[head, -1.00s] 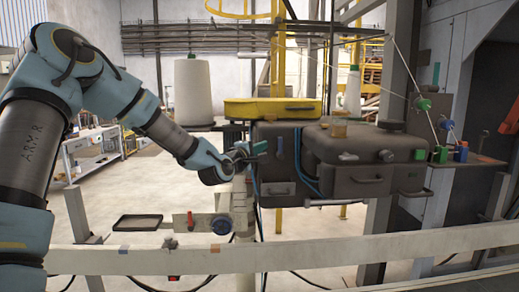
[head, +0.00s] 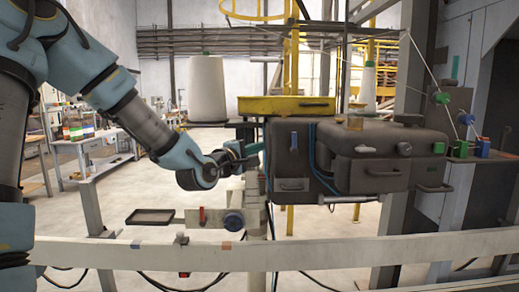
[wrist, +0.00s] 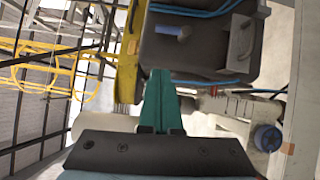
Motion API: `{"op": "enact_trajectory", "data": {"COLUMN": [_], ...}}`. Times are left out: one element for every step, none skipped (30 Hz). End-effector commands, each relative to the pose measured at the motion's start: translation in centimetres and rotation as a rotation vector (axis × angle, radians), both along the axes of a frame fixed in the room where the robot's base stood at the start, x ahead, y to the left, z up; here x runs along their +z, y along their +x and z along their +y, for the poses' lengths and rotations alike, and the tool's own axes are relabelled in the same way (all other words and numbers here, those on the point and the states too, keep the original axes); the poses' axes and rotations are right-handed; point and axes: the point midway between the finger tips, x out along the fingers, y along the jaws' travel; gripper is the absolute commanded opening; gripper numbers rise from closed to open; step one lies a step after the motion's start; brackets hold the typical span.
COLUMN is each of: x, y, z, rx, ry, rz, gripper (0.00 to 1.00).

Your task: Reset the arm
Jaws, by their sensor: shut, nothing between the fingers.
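My gripper (head: 262,151) is at the end of my blue-and-grey arm, left of the dark grey machine (head: 290,165) in the head view. In the wrist view its teal fingers (wrist: 157,98) are together with nothing between them. They point toward the machine's side, where a blue handle (wrist: 172,31) and a metal pull handle (wrist: 241,42) show. I cannot tell how far the fingertips are from the machine.
A yellow tray (head: 285,106) sits on the machine. A white cone (head: 206,89) stands left of it. Below my gripper are a small black tray (head: 150,217) and a blue knob (head: 233,222). A pale rail (head: 330,248) crosses the front.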

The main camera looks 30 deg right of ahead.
Motion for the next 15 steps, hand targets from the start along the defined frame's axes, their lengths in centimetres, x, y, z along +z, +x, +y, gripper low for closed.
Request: {"op": "enact_trajectory", "data": {"x": [0.0, 0.0, 0.0, 0.0, 0.0, 0.0, 0.0, 0.0, 0.0, 0.0, -0.1, -0.4, -0.8, -1.4, -2.5], "y": [0.0, 0.0, 0.0, 0.0, 0.0, 0.0, 0.0, 0.0, 0.0, 0.0, 0.0, 0.1, 0.1, 0.2, 0.5], "z": [0.0, 0.0, 0.0, 0.0, 0.0, 0.0, 0.0, 0.0, 0.0, 0.0, 0.0, 0.1, 0.3, 0.6, 1.2], "rx": [0.0, 0.0, 0.0, 0.0, 0.0, 0.0, 0.0, 0.0, 0.0, 0.0, 0.001, 0.004, 0.006, 0.011, 0.02], "ry": [0.0, 0.0, 0.0, 0.0, 0.0, 0.0, 0.0, 0.0, 0.0, 0.0, 0.004, 0.021, 0.041, 0.075, 0.136], "rz": [0.0, 0.0, 0.0, 0.0, 0.0, 0.0, 0.0, 0.0, 0.0, 0.0, -0.001, -0.005, -0.01, -0.016, -0.027], "gripper": [0.0, 0.0, 0.0, 0.0, 0.0, 0.0, 0.0, 0.0, 0.0, 0.0, 0.0, 0.0, 0.0, 0.0, 0.0]}}
